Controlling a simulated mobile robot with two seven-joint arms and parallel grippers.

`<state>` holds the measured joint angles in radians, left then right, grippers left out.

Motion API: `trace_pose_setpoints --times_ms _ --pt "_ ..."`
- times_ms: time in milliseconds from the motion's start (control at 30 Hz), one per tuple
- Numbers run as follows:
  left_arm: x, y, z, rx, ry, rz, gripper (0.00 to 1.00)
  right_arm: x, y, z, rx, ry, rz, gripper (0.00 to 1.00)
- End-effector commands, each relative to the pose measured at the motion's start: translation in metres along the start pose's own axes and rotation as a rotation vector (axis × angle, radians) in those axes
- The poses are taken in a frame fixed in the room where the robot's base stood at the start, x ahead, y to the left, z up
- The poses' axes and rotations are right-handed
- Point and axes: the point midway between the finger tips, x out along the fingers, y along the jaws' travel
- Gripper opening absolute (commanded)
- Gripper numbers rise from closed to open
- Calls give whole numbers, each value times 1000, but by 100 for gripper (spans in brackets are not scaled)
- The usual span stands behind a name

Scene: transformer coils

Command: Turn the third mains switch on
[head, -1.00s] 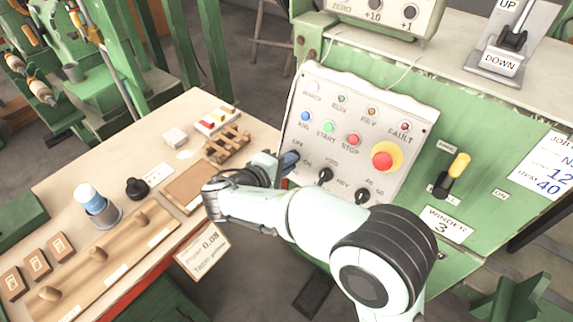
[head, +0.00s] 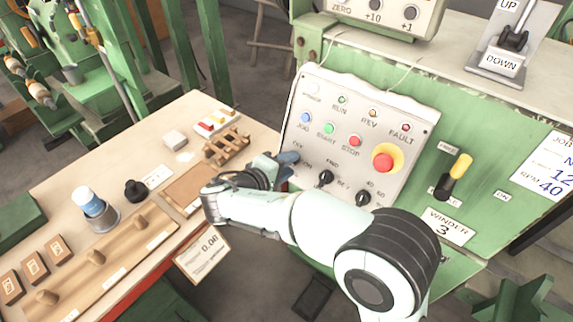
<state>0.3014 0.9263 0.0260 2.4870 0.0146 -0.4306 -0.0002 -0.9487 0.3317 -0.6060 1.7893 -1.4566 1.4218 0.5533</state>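A grey control panel (head: 335,135) is on the green winder cabinet marked "WINDER 3" (head: 447,226). At its lower left are OFF and ON marks (head: 306,164); the rotary switch there is mostly hidden by my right gripper. My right gripper (head: 286,161) is at the panel's lower left edge, its bluish fingertips at or very close to this switch. Whether it touches or grips the knob, and how far the fingers are apart, I cannot tell. The power lamp (head: 311,90) at the upper left looks pale and unlit. My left gripper is not in view.
Two more black knobs (head: 326,178) sit right of the switch, with a red stop button (head: 383,161) above. A yellow-handled lever (head: 460,167) is further right. The wooden workbench (head: 75,183) at left holds a bottle, blocks and a rack (head: 226,147).

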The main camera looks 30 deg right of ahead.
Motion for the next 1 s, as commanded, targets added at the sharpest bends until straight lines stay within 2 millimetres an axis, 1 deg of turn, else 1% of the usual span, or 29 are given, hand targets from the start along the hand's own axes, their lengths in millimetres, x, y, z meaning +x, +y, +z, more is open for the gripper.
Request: trace_pose_setpoints --times_ms 167,267,367,600,700,833,1000 --pt "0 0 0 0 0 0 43 -2 0 0 -1 0 1 37" --pt "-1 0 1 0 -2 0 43 -10 0 -1 -1 3 0 37" --pt "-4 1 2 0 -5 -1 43 -27 1 -1 -2 4 0 37" --pt "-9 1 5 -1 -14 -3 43 -82 1 -1 -1 5 1 37" --pt "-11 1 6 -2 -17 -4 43 -102 1 -1 0 4 1 37" --pt "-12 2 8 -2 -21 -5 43 -122 0 0 0 2 0 37" --pt "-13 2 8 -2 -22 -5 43 -133 0 0 0 0 1 37"
